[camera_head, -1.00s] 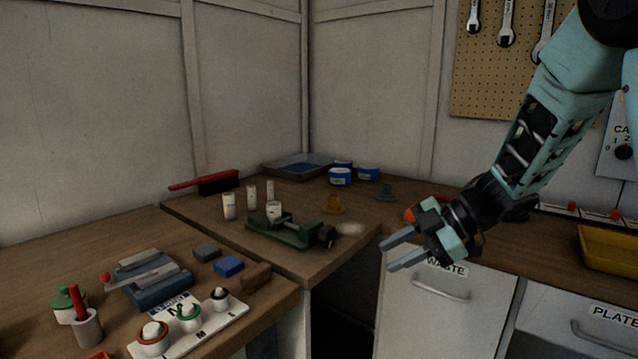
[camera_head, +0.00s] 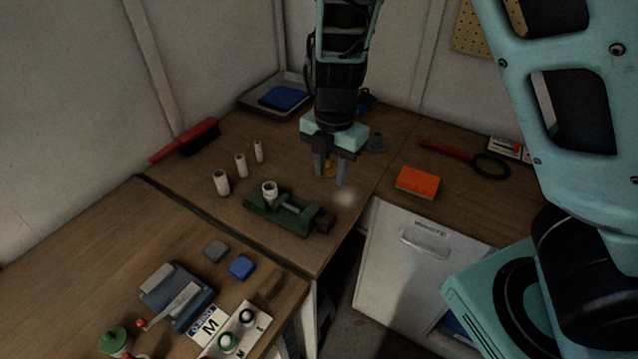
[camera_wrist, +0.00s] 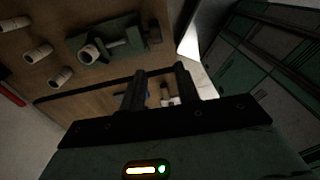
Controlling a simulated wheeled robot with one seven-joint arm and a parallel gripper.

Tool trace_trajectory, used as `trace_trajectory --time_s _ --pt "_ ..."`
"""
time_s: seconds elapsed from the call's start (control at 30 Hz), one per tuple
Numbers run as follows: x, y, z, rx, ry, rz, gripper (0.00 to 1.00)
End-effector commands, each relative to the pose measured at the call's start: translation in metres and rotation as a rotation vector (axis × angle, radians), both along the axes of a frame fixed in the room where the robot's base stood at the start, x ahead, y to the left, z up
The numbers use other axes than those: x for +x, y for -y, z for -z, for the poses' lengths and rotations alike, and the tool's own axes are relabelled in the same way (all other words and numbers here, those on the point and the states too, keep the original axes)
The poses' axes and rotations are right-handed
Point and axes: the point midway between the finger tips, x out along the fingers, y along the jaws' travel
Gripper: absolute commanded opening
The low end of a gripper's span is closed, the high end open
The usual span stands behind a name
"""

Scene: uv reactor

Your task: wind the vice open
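The green vice (camera_head: 284,211) lies on the corner worktop, with a pale cylinder (camera_head: 269,190) standing at its left part and a dark block with the screw end (camera_head: 323,221) at its right. The vice also shows at the top of the wrist view (camera_wrist: 104,40). My gripper (camera_head: 331,178) points down above the worktop, behind and a little right of the vice. Its two fingers are apart with nothing seen between them. It does not touch the vice. Whether the cylinder is clamped by the jaws I cannot tell.
Several pale cylinders (camera_head: 241,166) stand left of the vice. A red-handled brush (camera_head: 186,141) lies behind them. An orange block (camera_head: 417,182) and a magnifier-like tool (camera_head: 465,156) lie to the right. Blocks and a labelled board (camera_head: 238,334) are on the near table.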

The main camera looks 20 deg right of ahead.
Motion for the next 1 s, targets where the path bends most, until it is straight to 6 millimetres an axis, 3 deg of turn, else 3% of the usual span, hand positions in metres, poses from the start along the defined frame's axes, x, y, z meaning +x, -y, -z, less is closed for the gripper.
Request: trace_trajectory --time_s 0.1,0.27,1.0 --pt "0.0 -0.003 -0.01 -0.028 0.012 -0.024 0.32" --pt "0.0 -0.002 0.004 -0.036 0.012 -0.027 0.32" --pt "0.0 -0.002 0.146 -0.033 0.011 -0.025 0.32"
